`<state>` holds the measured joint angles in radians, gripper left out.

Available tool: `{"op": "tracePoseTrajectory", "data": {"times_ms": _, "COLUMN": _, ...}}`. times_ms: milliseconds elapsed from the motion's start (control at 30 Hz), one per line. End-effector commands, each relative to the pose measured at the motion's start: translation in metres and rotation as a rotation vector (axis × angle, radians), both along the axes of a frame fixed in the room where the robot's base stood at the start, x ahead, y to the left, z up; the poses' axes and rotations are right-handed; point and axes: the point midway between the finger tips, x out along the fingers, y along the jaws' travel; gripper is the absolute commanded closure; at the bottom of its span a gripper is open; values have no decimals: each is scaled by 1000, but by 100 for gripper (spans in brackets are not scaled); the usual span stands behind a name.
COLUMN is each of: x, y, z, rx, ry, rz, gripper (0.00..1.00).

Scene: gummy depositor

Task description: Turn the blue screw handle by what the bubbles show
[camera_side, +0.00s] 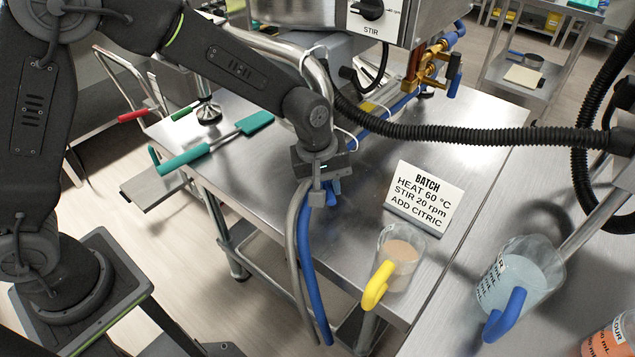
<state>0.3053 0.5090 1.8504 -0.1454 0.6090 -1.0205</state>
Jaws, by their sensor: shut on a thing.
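My gripper (318,192) hangs at the near left part of the steel table, pointing down beside the hoses. A small blue handle (335,190) shows right at its fingertips, and the jaws appear shut on it. The fingers and wrist partly hide the handle, so its screw and its turn angle cannot be read. A blue hose (308,270) and a grey hose (293,250) run down from there over the table edge. No bubbles can be made out in this view.
A brass valve (430,68) with blue handles sits behind. A batch sign (424,197), a yellow-handled jug (400,262) and a blue-handled jug (518,275) stand right. A teal spatula (212,143) lies left. A black corrugated hose (450,133) crosses above the table.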

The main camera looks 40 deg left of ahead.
Motion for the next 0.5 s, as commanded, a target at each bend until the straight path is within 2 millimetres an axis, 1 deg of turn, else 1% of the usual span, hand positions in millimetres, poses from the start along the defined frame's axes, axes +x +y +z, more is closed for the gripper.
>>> {"op": "tracePoseTrajectory", "data": {"times_ms": 233, "x": 9, "y": -7, "z": 0, "rx": -1, "ry": -2, "rz": 138, "gripper": 100}}
{"op": "tracePoseTrajectory", "data": {"times_ms": 500, "x": 13, "y": -10, "z": 0, "rx": 0, "ry": -2, "rz": 209, "gripper": 100}}
